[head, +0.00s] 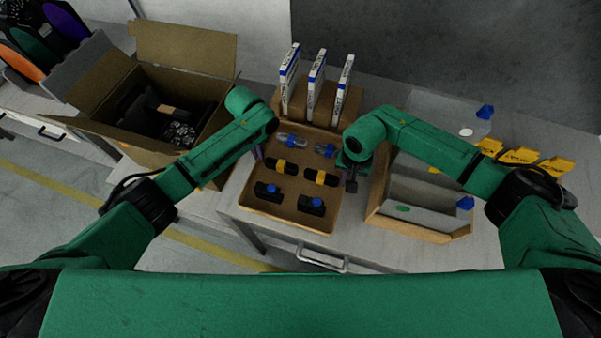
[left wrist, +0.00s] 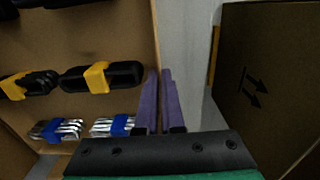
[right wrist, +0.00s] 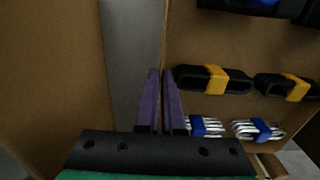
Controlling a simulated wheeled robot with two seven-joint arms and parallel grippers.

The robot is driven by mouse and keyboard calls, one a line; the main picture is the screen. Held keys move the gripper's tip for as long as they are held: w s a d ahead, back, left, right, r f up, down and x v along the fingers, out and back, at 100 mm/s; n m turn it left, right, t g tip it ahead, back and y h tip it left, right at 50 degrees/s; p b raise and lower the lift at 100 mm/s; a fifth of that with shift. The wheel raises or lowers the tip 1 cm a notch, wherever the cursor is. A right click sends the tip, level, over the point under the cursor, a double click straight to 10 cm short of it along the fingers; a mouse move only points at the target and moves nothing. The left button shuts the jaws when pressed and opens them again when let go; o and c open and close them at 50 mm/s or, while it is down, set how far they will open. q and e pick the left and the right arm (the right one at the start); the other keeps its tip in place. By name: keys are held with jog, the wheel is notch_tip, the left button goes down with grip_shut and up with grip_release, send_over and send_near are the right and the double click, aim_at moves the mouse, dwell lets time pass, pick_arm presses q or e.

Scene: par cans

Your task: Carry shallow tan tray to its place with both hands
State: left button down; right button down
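The shallow tan tray (head: 285,222) is in the middle of the head view, at the front of the grey table. It holds pairs of silver pieces with blue bands, black pieces with yellow bands, and black pieces with blue knobs. My left gripper (head: 258,153) is at its left wall; in the left wrist view the purple fingers (left wrist: 160,74) close on the rim. My right gripper (head: 352,184) is at the right wall; in the right wrist view its fingers (right wrist: 162,74) also close on the rim. I cannot tell whether the tray touches the table.
An open cardboard box (head: 180,48) with dark contents stands left of the tray. A brown holder (head: 320,108) with three white-and-blue boxes stands behind it. A cardboard bin (head: 415,231) with grey inside is close on the right. Yellow pieces (head: 556,165) lie at far right.

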jog(key=shift+r, duration=0.1)
